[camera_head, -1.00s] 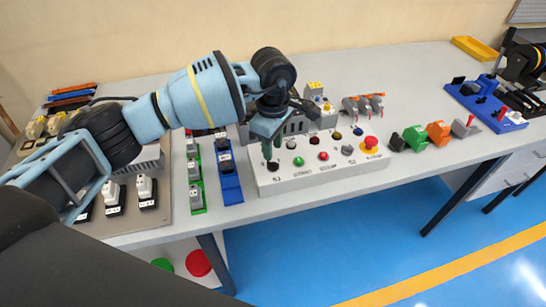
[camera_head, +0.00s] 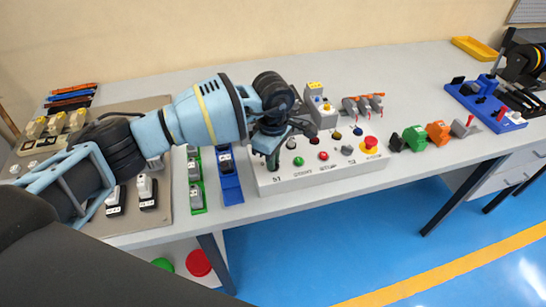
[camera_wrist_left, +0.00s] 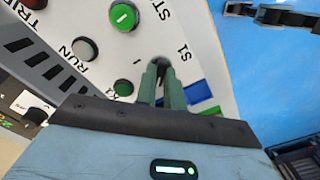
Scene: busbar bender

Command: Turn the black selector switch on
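The black selector switch (camera_wrist_left: 157,63) sits by the S1 label on the white control panel (camera_head: 315,178). In the left wrist view its dark knob shows between the green fingertips of my left gripper (camera_wrist_left: 160,74). The fingers are close together, one on each side of the knob, and look shut on it. In the head view my left gripper (camera_head: 272,160) points down at the panel's front left corner and hides most of the switch. How far the knob is turned is hard to see. My right gripper is not in view.
The panel also has a green button (camera_head: 299,161), a red button (camera_head: 323,156), a grey knob (camera_head: 347,149) and a red mushroom button (camera_head: 371,142). A blue block (camera_head: 231,187) stands close on the left. Green and orange parts stand to the right.

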